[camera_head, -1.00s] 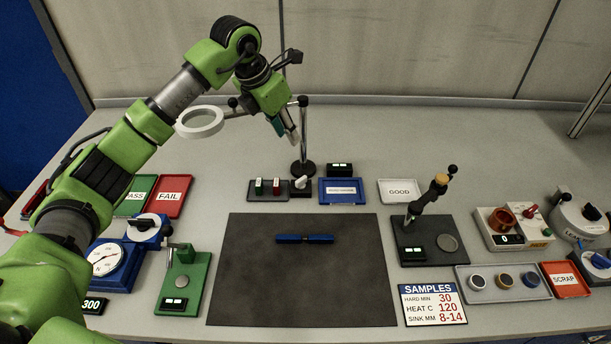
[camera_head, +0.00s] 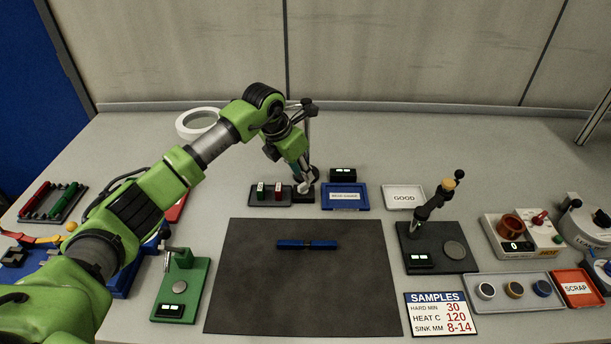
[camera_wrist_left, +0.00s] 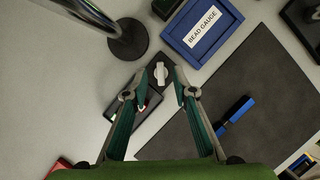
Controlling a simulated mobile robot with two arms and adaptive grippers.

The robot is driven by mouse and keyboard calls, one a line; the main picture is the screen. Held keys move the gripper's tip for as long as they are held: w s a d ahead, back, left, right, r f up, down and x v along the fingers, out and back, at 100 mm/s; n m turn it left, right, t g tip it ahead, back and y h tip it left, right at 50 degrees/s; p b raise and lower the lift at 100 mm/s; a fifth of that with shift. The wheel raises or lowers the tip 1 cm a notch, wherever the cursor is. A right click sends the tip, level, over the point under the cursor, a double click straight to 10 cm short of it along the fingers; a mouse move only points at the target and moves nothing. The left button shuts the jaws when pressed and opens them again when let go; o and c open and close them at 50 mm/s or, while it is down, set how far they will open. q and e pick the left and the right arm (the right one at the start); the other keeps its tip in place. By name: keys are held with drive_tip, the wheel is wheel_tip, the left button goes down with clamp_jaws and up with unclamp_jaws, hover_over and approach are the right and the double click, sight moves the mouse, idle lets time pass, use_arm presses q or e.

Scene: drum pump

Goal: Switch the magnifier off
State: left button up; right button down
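The magnifier's white ring lens (camera_head: 198,124) is at the upper left of the head view, partly behind my left arm. Its upright pole (camera_head: 306,130) shows behind my left gripper; its round dark foot (camera_wrist_left: 128,38) shows in the left wrist view. A white knob (camera_wrist_left: 160,73) sits on a small black block beside the foot. My left gripper (camera_wrist_left: 160,88) is open, fingers pointing down toward the knob. In the wrist view the knob appears just beyond the gap between the fingertips; contact cannot be told. In the head view the gripper (camera_head: 305,185) largely hides the knob. My right gripper is not in view.
The dark mat (camera_head: 300,290) in front holds a blue and black bar (camera_head: 307,244).

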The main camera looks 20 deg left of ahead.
sight(304, 187)
use_arm(q)
drive_tip(key=shift+x, duration=2.15)
clamp_jaws()
